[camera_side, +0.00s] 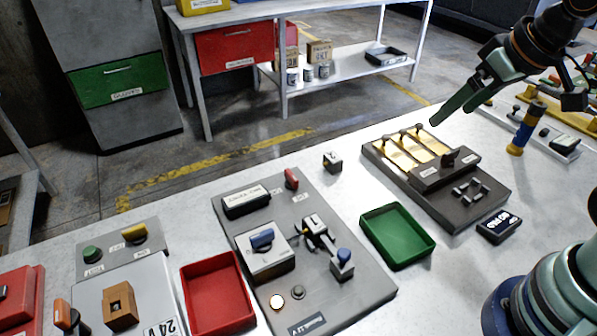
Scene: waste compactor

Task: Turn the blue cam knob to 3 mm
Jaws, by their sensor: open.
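A grey panel (360,288) lies on the table in the middle of the side view. A blue knob (262,239) sits on a white box at its left. A second blue part, round-topped (344,255), sits on a small grey block at its right, beside a black-and-white mechanism (316,226). I cannot tell which one is the cam knob, and no millimetre scale is readable. My gripper (456,104) is open, with nothing seen in it. It is well up and right of the panel, above the far side of the dark slotted fixture.
A green tray (430,252) and a red tray (188,290) flank the panel. The dark fixture (465,215) with yellow slots stands between my gripper and the panel. A small cube (332,161) and a black display box (497,226) stand nearby.

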